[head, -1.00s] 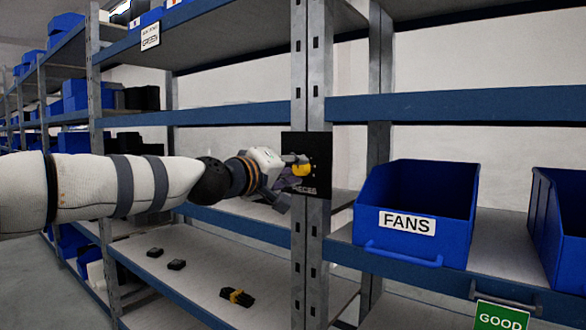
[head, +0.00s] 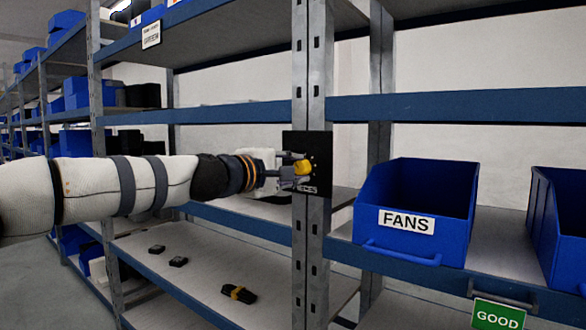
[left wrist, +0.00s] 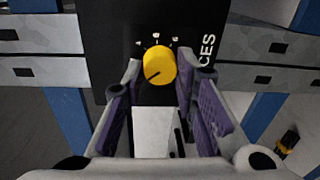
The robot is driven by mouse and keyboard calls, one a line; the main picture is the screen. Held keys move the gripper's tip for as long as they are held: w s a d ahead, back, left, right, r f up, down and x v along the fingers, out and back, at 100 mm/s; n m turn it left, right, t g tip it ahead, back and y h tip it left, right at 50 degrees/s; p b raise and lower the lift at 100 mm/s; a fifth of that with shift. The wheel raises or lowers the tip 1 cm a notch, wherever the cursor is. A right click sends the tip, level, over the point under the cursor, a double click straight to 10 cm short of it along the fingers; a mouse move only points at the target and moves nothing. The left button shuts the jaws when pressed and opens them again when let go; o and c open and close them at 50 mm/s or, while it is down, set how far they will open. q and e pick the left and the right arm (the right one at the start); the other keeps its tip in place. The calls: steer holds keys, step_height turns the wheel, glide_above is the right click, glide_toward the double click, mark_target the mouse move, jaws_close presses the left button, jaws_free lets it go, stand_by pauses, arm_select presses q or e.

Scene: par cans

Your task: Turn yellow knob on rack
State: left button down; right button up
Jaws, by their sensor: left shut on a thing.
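The yellow knob (head: 302,168) sits on a black panel (head: 321,150) fixed to the grey rack post. In the left wrist view the round knob (left wrist: 159,65) shows a dark pointer line toward its lower left, with white marks around it on the panel (left wrist: 110,30). My left gripper (head: 296,168) reaches it from the left. In the left wrist view the purple-padded fingers (left wrist: 160,82) stand on either side of the knob, shut on it. Part of the panel is hidden behind the fingers. My right gripper is in neither view.
A blue bin labelled FANS (head: 450,215) stands on the shelf to the right, with another blue bin (head: 565,225) beyond it. A green GOOD sign (head: 497,315) hangs below. Small black items (head: 238,293) lie on the lower left shelf.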

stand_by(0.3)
arm_select(q)
steer(key=c, duration=1.3)
jaws_free()
steer(key=shift+d, duration=0.1)
steer(key=v, duration=1.2)
